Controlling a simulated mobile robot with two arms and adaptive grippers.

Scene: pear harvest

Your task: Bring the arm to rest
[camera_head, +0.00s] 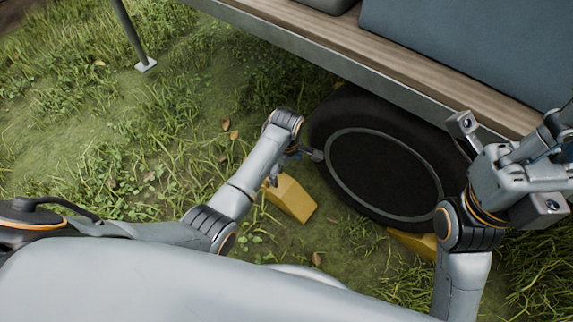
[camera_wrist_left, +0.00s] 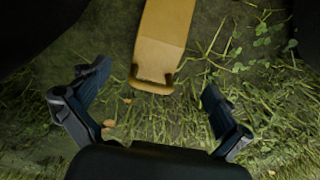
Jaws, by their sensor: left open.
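My left arm (camera_head: 238,190) comes in from the left and bends down beside the wheel. My left gripper (camera_head: 275,178) is mostly hidden behind its own wrist in the head view. In the left wrist view the left gripper (camera_wrist_left: 152,90) is open, its two dark fingers wide apart with nothing between them but ground and grass. A yellow wheel chock (camera_head: 291,198) lies on the ground close to this gripper. It also shows in the left wrist view (camera_wrist_left: 163,35), beyond the fingertips. My right arm (camera_head: 462,270) stands folded at the right; its gripper's fingers cannot be made out.
A black wheel (camera_head: 385,160) with a grey ring is just right of my left wrist. Another yellow chock (camera_head: 412,243) sits at its lower edge. A trailer bed with a wooden edge (camera_head: 420,73) and grey-blue crates (camera_head: 480,45) lies above. Open grass is at the left, with a metal post (camera_head: 132,35).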

